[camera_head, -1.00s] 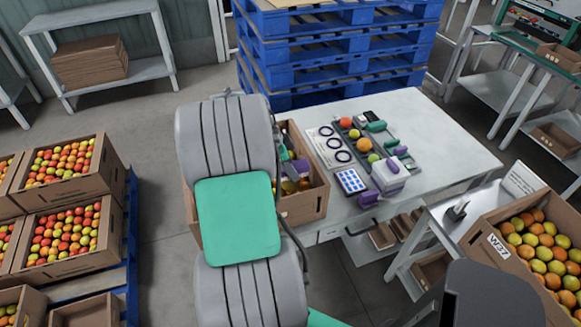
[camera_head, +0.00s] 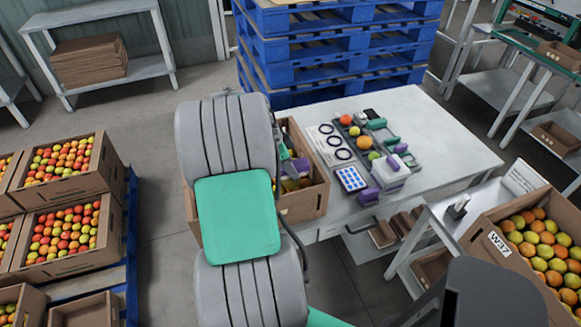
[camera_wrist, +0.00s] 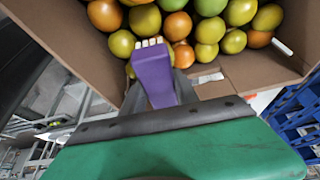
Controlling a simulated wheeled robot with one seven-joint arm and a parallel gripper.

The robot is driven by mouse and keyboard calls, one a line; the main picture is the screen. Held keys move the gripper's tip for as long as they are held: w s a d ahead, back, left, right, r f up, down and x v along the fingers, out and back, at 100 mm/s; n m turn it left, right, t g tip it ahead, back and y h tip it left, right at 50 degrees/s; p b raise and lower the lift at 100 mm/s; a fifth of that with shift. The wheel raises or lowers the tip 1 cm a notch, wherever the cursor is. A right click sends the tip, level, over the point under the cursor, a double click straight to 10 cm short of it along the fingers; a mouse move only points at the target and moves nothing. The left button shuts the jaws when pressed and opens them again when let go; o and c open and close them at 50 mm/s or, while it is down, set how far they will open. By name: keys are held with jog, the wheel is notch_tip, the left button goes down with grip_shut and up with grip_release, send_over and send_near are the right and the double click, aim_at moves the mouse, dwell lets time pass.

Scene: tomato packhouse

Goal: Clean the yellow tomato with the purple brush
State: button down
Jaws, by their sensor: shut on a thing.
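My gripper (camera_wrist: 168,92) is shut on the purple brush (camera_wrist: 152,72), seen in the wrist view with its pale bristles pointing at the tomatoes. The brush is over the near edge of an open cardboard box (camera_wrist: 245,72). Several tomatoes lie in the box: yellow-green, orange and green. A yellow tomato (camera_wrist: 122,43) lies just left of the bristles; I cannot tell whether they touch any tomato.
The white table (camera_head: 440,125) holds a dark tray with several tomatoes and tools, a blue-dotted card (camera_head: 351,179), black rings and a purple-and-white object (camera_head: 390,172). Blue pallets (camera_head: 340,50) stand behind. A box of tomatoes (camera_head: 535,250) is at the right.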

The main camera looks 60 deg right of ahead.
jog(key=shift+s+d, duration=0.7)
jog(key=shift+s, duration=0.1)
jog(key=shift+w, duration=0.1)
jog(key=shift+w+a+b, duration=0.55)
jog(key=shift+w+a, duration=0.85)
jog(key=shift+w, duration=0.1)
jog(key=shift+s+d, duration=1.4)
jog(key=shift+s, duration=0.2)
jog(key=shift+w+b, duration=0.1)
jog(key=shift+b, duration=0.2)
